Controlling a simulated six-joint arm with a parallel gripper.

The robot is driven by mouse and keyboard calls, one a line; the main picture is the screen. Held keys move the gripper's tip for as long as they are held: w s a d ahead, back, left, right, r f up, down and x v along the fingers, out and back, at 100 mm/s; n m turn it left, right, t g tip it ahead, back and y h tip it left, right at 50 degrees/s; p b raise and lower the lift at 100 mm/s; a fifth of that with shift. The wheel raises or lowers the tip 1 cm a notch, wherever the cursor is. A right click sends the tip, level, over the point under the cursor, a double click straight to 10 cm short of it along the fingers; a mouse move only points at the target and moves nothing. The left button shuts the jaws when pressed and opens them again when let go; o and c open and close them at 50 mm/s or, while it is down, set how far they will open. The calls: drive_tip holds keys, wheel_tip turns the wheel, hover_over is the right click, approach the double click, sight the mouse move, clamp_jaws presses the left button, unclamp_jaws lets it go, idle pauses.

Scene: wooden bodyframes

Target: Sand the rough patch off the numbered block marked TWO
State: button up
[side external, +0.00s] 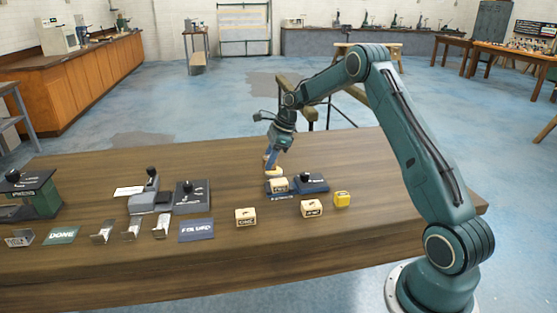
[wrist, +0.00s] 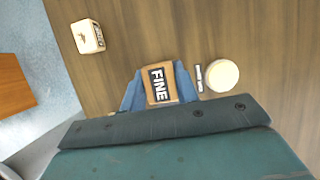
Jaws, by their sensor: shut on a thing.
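My gripper (side external: 272,158) is shut on a tan block labelled FINE (wrist: 160,85), which shows between the blue fingers in the wrist view. In the side view this held block is small and partly hidden by the fingers. Just below my gripper, a pale numbered block (side external: 278,186) sits beside a dark blue fixture with a black knob (side external: 310,183). Two more pale numbered blocks stand on the table, one at the front (side external: 246,217) and one to its right (side external: 312,208). Their markings are too small to read surely, so I cannot tell which is TWO. No rough patch is discernible.
A yellow cube (side external: 342,200) stands at the right. A blue FOLDED-like card (side external: 197,230), a green DONE card (side external: 61,235), metal brackets (side external: 132,229) and black-knobbed fixtures (side external: 190,196) occupy the left. A pale round thing (wrist: 222,76) lies beside the held block.

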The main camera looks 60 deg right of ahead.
drive_tip(key=shift+r, duration=1.35)
